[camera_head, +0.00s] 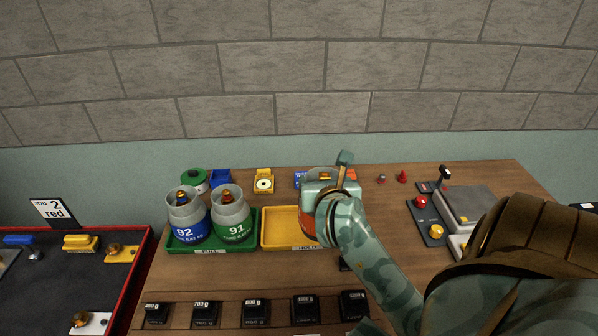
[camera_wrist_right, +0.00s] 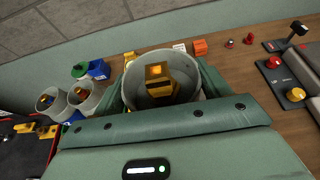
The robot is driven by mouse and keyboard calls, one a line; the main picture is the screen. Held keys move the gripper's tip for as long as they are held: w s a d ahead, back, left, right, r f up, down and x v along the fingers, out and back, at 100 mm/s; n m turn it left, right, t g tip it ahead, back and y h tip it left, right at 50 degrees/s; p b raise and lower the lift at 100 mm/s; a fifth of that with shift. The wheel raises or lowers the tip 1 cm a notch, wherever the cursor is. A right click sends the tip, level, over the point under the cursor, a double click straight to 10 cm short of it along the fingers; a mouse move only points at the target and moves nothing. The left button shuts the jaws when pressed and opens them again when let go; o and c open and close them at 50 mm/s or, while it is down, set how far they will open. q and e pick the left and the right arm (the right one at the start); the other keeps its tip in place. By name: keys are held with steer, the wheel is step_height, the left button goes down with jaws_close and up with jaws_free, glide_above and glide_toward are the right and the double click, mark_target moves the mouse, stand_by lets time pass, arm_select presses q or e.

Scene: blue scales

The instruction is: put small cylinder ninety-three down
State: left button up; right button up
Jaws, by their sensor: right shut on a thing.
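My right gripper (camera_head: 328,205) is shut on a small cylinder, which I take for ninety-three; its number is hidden. In the right wrist view this cylinder (camera_wrist_right: 160,84) shows a grey collar around a brass valve. In the head view the gripper and arm cover most of it, and only a strip of orange body shows beside the gripper. It is over or at the right end of the yellow tray (camera_head: 278,228); I cannot tell whether it touches. Cylinders 92 (camera_head: 187,217) and 91 (camera_head: 232,218) stand upright in the green tray (camera_head: 200,245). My left gripper is out of view.
Several black weights (camera_head: 255,311) line the table's front. Behind the trays are a green round item (camera_head: 194,178), blue bins and a yellow gauge (camera_head: 264,181). A scale (camera_head: 470,203) and a button box (camera_head: 428,218) stand on the right. A red-edged dark table (camera_head: 60,280) is at left.

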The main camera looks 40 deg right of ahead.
steer(key=w+f+b, duration=0.2)
steer(key=w+f, duration=1)
steer(key=w, duration=0.1)
steer(key=shift+w+a+f, duration=0.25)
steer(key=shift+w+f, duration=0.05)
steer(key=shift+w, duration=0.05)
steer(key=shift+f, duration=0.15)
steer(key=o, duration=2.1)
steer(key=shift+c, duration=0.2)
steer(key=shift+s, duration=0.1)
